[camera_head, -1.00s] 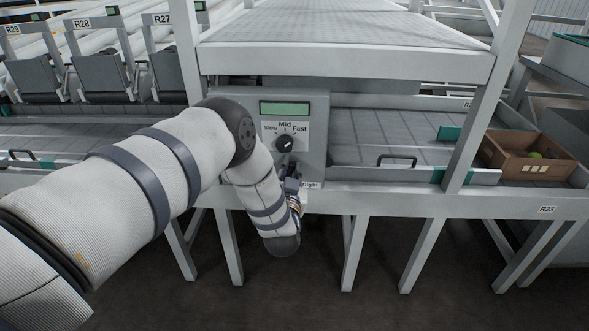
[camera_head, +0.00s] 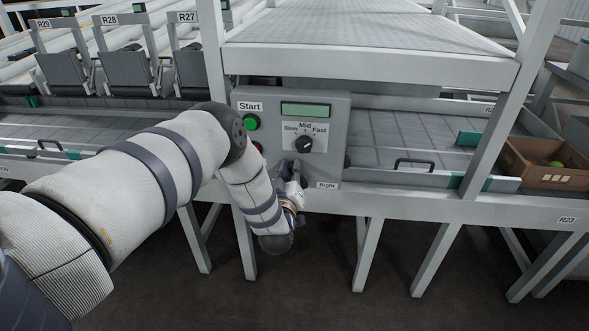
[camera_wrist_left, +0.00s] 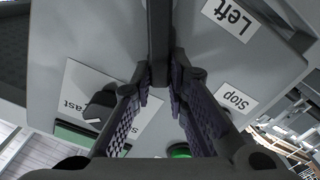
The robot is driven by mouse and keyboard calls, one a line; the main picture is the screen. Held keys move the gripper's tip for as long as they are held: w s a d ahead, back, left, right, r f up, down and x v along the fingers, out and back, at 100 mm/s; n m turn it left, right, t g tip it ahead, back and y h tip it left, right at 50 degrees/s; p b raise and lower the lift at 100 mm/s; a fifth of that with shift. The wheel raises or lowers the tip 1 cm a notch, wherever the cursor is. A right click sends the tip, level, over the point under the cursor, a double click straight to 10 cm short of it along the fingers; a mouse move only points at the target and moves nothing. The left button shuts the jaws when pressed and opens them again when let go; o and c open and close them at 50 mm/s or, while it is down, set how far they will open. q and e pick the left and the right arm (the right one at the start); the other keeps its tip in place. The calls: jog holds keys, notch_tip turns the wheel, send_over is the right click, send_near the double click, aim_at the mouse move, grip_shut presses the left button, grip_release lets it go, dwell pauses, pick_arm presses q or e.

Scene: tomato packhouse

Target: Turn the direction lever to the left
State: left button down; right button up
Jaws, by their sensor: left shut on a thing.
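The grey control panel (camera_head: 335,120) stands in the middle of the head view, with a "Right" label (camera_head: 327,185) at its lower edge. My left gripper (camera_head: 296,172) is at the panel's lower part, left of that label. In the left wrist view its two ridged fingers (camera_wrist_left: 160,92) are closed around the end of a dark bar, the direction lever (camera_wrist_left: 160,40). A "Left" label (camera_wrist_left: 228,15) shows upside down beside it. In the head view the gripper and arm hide most of the lever. My right gripper is not in view.
Close by on the panel are a speed knob (camera_head: 304,145), a green Start button (camera_head: 251,122) and a "Stop" label (camera_wrist_left: 235,98). A frame post (camera_head: 485,110) stands to the right. A brown crate (camera_head: 555,180) sits on the right-hand shelf.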

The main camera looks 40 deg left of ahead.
pick_arm(q)
jog(key=shift+s+a+f+n, duration=0.1)
jog(key=shift+f+n, duration=0.1)
jog(key=shift+n, duration=0.1)
dwell(0.4)
jog(key=c, duration=1.6)
grip_release()
jog(key=shift+o, duration=0.2)
jog(key=v, duration=1.2)
jog(key=shift+s+a, duration=0.1)
